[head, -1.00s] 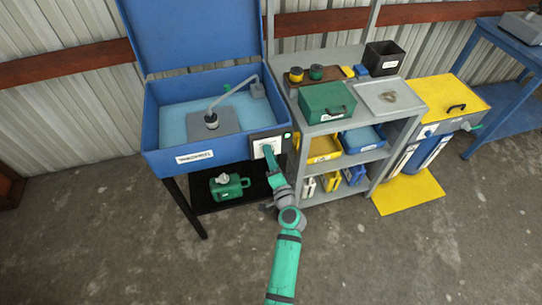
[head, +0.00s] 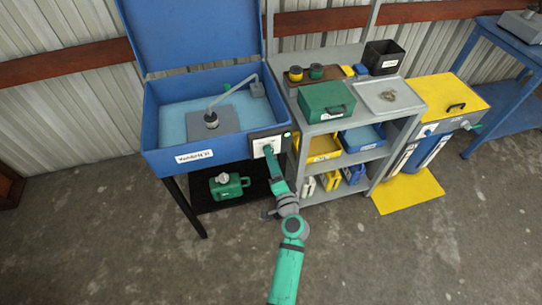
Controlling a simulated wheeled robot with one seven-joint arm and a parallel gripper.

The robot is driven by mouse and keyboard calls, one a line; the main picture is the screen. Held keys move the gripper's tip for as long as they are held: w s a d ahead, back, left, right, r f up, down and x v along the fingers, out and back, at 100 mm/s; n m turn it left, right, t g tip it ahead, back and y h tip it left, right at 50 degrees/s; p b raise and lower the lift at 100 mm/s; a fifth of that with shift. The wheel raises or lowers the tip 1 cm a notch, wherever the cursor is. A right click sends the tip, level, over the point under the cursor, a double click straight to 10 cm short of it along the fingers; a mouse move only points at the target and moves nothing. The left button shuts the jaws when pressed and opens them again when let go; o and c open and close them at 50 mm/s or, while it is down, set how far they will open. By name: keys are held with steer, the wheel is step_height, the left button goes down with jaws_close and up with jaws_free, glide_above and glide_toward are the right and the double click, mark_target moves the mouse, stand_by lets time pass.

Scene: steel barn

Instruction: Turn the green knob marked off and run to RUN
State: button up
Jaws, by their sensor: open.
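The control panel (head: 258,142) is a white plate with a dark surround on the front right corner of the blue parts washer (head: 163,158). A small green lamp (head: 287,134) shows at the panel's upper right. My gripper (head: 267,150) is at the panel's face, with its fingers open in front of the plate. The green knob cannot be made out; my gripper covers that part of the panel. Its pointing direction and the off and run marks are hidden or too small to read. I cannot tell whether the fingers touch the knob.
A grey shelf unit (head: 345,117) with a green box (head: 326,101), trays and bottles stands close on the right. The washer's blue lid stands open. The concrete floor (head: 130,255) in front is clear.

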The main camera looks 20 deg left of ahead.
steer(key=v, duration=0.7)
steer(key=shift+s+d, duration=0.25)
steer(key=shift+s, duration=0.1)
steer(key=shift+a, duration=0.1)
steer(key=s+d+f+n+h, duration=0.1)
steer(key=s+d+f+h, duration=0.35)
steer(key=s, duration=0.55)
steer(key=s+d+f+h, duration=0.3)
steer(key=s+d+f, duration=0.15)
steer(key=s, duration=0.45)
steer(key=s+d+r+n+h, duration=0.1)
steer(key=s+d+r+n, duration=0.1)
steer(key=s+r, duration=0.4)
steer(key=s+d+r+n+h, duration=0.1)
steer(key=s+d+r+n, duration=0.1)
steer(key=s+r+n, duration=0.2)
steer(key=r+v, duration=0.1)
steer(key=v, duration=0.6)
steer(key=shift+s+r, duration=0.15)
steer(key=shift+s, duration=0.1)
steer(key=shift+d+h, duration=0.2)
steer(key=shift+h, duration=0.05)
